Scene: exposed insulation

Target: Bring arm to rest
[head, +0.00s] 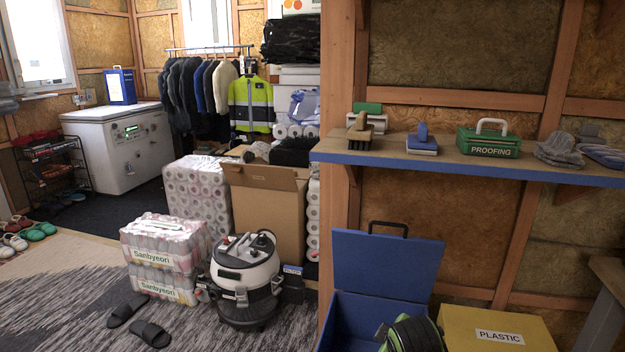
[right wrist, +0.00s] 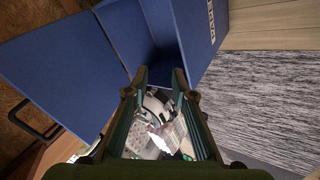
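My right gripper (right wrist: 160,78) is open in the right wrist view, with its two dark teal fingers apart. Between and below them is a jumble of white, grey and reddish shapes that I cannot identify. Its fingertips are in front of a blue box (right wrist: 190,30), whose side carries white lettering. In the head view a black and green part (head: 412,335), seemingly of my right arm, shows at the bottom edge in front of the open blue box (head: 375,262). My left gripper is not in view.
A yellow box (head: 495,330) marked PLASTIC stands right of the blue box. A blue-edged shelf (head: 470,165) above holds brushes, a green PROOFING box (head: 488,140) and gloves. A vacuum cleaner (head: 245,280) and wrapped packs (head: 160,255) stand to the left. Slippers lie on the rug.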

